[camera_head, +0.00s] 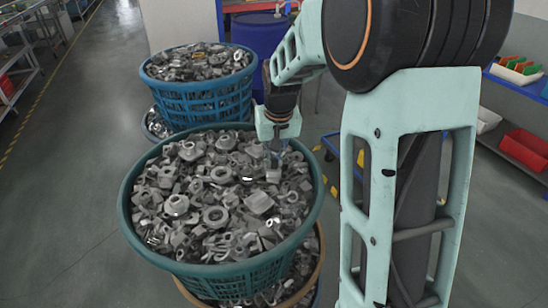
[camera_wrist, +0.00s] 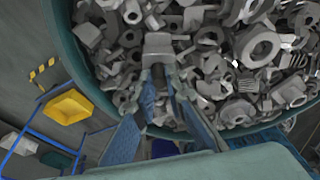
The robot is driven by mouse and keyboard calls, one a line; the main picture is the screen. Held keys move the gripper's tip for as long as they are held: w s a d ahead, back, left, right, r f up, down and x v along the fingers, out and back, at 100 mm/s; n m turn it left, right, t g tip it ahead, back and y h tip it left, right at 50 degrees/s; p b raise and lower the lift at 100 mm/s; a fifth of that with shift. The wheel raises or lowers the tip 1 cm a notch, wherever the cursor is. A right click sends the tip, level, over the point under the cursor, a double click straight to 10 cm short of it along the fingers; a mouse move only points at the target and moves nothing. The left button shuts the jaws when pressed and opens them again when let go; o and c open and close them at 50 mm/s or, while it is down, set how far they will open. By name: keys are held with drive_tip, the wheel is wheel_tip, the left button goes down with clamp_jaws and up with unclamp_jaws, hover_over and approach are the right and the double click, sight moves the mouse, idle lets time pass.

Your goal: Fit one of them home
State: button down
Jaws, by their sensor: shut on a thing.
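My gripper (camera_head: 275,150) is over the right part of a green-teal basket (camera_head: 240,277) heaped with grey metal parts (camera_head: 205,195). Its fingers (camera_wrist: 160,72) are shut on a small blocky grey metal part (camera_wrist: 158,43), which also shows below the fingertips in the head view (camera_head: 273,176). The part is at the level of the heap's top; I cannot tell whether it touches other parts. The heap mixes rings, nuts, flanges and blocks. A large ring (camera_wrist: 261,46) lies to the right in the wrist view. No clear seat for the held part shows.
A blue basket (camera_head: 205,105) of similar parts stands behind. A blue drum (camera_head: 262,40) is at the back. A blue-framed trolley holds a yellow bin (camera_wrist: 70,106). Shelves at right carry a red bin (camera_head: 526,147). Open floor (camera_head: 60,180) lies to the left.

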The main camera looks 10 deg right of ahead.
drive_tip(key=shift+f, duration=0.35)
drive_tip(key=shift+s+f+b, duration=0.2)
drive_tip(key=shift+f+b, duration=0.05)
drive_tip(key=shift+b, duration=0.15)
idle(1.4)
drive_tip(key=c, duration=1.9)
unclamp_jaws()
drive_tip(key=shift+r, duration=0.1)
drive_tip(key=shift+r, duration=0.3)
drive_tip(key=v, duration=1.1)
drive_tip(key=shift+r, duration=0.25)
drive_tip(key=shift+w, duration=0.15)
